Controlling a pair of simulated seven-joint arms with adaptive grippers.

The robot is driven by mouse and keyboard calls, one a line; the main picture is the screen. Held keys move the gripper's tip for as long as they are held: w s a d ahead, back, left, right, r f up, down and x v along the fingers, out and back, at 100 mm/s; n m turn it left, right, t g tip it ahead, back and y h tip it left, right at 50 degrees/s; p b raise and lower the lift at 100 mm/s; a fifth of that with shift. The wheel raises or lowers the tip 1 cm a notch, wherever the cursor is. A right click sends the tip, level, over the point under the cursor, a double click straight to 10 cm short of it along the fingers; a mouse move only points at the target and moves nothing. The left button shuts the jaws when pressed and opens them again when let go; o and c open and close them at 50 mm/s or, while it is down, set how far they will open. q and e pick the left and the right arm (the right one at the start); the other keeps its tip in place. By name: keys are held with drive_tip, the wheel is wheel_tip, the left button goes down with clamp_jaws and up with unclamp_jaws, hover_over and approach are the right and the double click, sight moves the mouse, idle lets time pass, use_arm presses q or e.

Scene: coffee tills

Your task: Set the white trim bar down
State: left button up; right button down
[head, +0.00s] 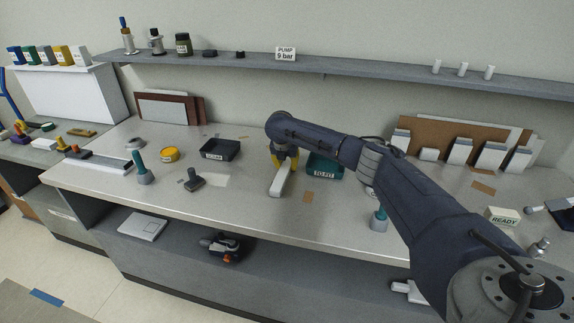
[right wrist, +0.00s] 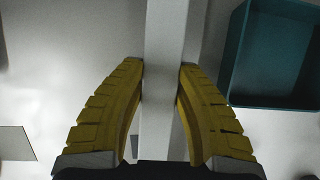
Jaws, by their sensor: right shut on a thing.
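The white trim bar (head: 281,182) is between the yellow fingers of my right gripper (head: 284,160), over the middle of the grey bench. In the right wrist view the bar (right wrist: 163,30) runs lengthwise between the two fingertips (right wrist: 160,66), which press on its sides. The gripper's upper part and wrist hide the bar's far end in the head view. I cannot tell whether the bar's underside touches the bench. My left gripper is in neither view.
A teal TO-FIT tray (head: 324,172) lies just right of the bar; it also shows in the right wrist view (right wrist: 233,60). A black SCRAP tray (head: 221,150) and a dark stamp-like tool (head: 194,181) are to the left. The bench front (head: 250,205) near the bar is mostly clear.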

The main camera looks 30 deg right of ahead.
sight(284, 170)
drive_tip(key=shift+f, duration=0.1)
drive_tip(key=c, duration=1.1)
unclamp_jaws()
drive_tip(key=shift+o, duration=0.2)
drive_tip(key=v, duration=1.1)
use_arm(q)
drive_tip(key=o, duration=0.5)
use_arm(e)
drive_tip(key=shift+s+a+r, duration=0.15)
drive_tip(key=shift+a+r, duration=0.05)
drive_tip(key=shift+r, duration=0.4)
